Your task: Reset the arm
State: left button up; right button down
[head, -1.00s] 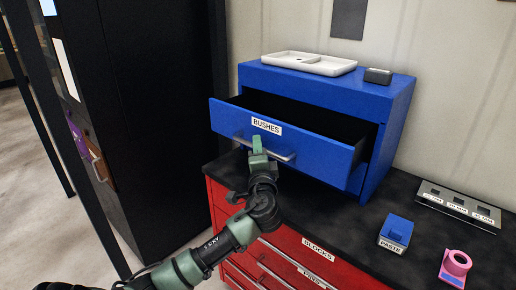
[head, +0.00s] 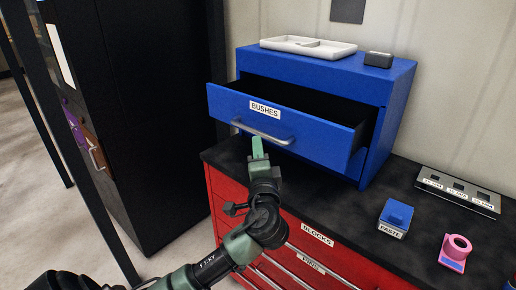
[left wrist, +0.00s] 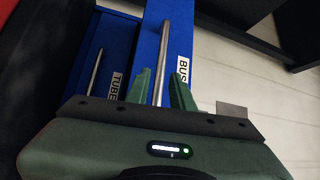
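My left gripper (head: 258,148) is open and empty, pointing up just below the handle (head: 263,132) of the pulled-out blue drawer labelled BUSHES (head: 300,122). In the left wrist view the two green fingers (left wrist: 160,88) stand apart, and the metal handle (left wrist: 165,45) lines up with the gap between them. The fingers do not close on it. The left forearm comes in from the bottom left, in front of the red drawers. My right gripper is in neither view.
The blue cabinet (head: 385,95) bears a white tray (head: 308,48) and a dark box (head: 379,60). On the black worktop (head: 350,205) are a blue PASTE container (head: 396,217), a pink tape roll (head: 456,250) and a labelled board (head: 458,188). Red drawers (head: 228,205) stand below; a black cabinet (head: 165,110) is at left.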

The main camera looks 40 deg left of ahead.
pick_arm(q)
jog(key=s+d+f+n+g+h, duration=0.1)
jog(key=s+d+f+g+h, duration=0.1)
jog(key=s+f, duration=0.35)
jog(key=s+d+f+n+g+h, duration=0.1)
jog(key=s+d+f+g+h, duration=0.1)
jog(key=f, duration=0.6)
jog(key=s+d+f+n+g+h, duration=0.1)
jog(key=s+d+f+g+h, duration=0.2)
jog(key=f, duration=0.4)
jog(key=s+d+f+n+g+h, duration=0.25)
jog(key=s+d+f, duration=0.25)
jog(key=s, duration=0.4)
jog(key=s+d+f+n+g+h, duration=0.1)
jog(key=s+d+f+g+h, duration=0.2)
jog(key=s+d, duration=0.45)
jog(key=s+a+f, duration=0.1)
jog(key=s+f, duration=0.1)
jog(key=f, duration=1.2)
jog(key=s+a+f, duration=0.1)
jog(key=s+f, duration=0.1)
jog(key=f, duration=1.2)
jog(key=s+a+f+g, duration=0.1)
jog(key=s+a+f, duration=0.1)
jog(key=s+f, duration=1.3)
jog(key=shift+s+a+f+m, duration=0.3)
jog(key=shift+s+f+m, duration=0.05)
jog(key=shift+s, duration=0.6)
